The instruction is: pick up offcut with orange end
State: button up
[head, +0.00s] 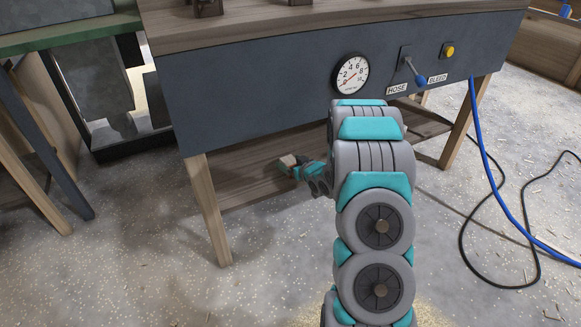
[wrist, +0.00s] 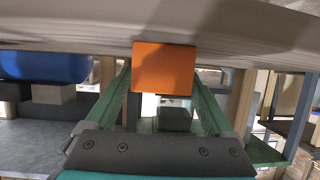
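The offcut (head: 287,162) shows in the head view as a small wooden block at the tip of my gripper, in front of or over the low shelf under the bench. Its orange end (wrist: 164,68) faces the camera in the wrist view. My gripper (wrist: 163,85) has a green finger along each side of the orange end, with no clear gap, and appears shut on it. In the head view my gripper (head: 300,169) is small and partly hidden by my arm. I cannot tell whether the offcut touches the shelf.
The low wooden shelf (head: 240,178) lies under the grey bench front (head: 250,90), between wooden legs (head: 207,210). A gauge (head: 350,74) and hose lever are on the front. A blue hose (head: 490,160) and black cable (head: 468,265) lie right. The floor at left front is clear except for shavings.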

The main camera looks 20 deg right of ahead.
aim_at(291, 162)
jog(key=c, duration=1.2)
jog(key=shift+r, duration=0.1)
jog(key=shift+c, duration=0.2)
notch_tip(291, 162, up, 3)
jog(key=shift+r+p, duration=0.1)
jog(key=shift+p, duration=1.1)
jog(key=shift+s+r, duration=0.15)
jog(key=shift+r, duration=0.1)
jog(key=s+r+p, duration=0.1)
jog(key=s+p, duration=0.9)
jog(key=s, duration=0.5)
jog(key=shift+s+d, duration=0.25)
jog(key=shift+s, duration=0.1)
